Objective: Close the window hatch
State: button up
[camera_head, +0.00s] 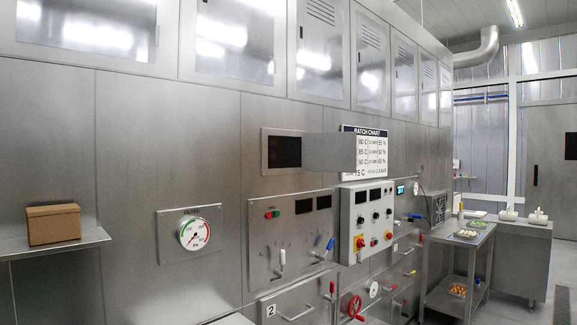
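The window hatch is on the metal wall near the middle of the view. A small dark window (284,151) sits in a raised metal frame. A plain grey panel (338,153) stands out from the right side of this frame and covers part of the batch chart; it looks like the hatch door swung open. Whether it has a handle cannot be seen. My gripper and arm are not in view.
Below are a control panel (291,235) with levers and a protruding control box (366,222). A round gauge (195,234) is at left, near a shelf (60,245) holding a brown box (53,224). A steel table (460,240) stands at right.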

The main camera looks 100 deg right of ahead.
aim_at(332, 151)
jog(key=z, duration=0.05)
jog(key=k, duration=1.45)
jog(key=z, duration=4.05)
jog(key=i, duration=4.05)
jog(key=u, duration=3.65)
jog(key=i, duration=0.5)
jog(key=z, duration=0.05)
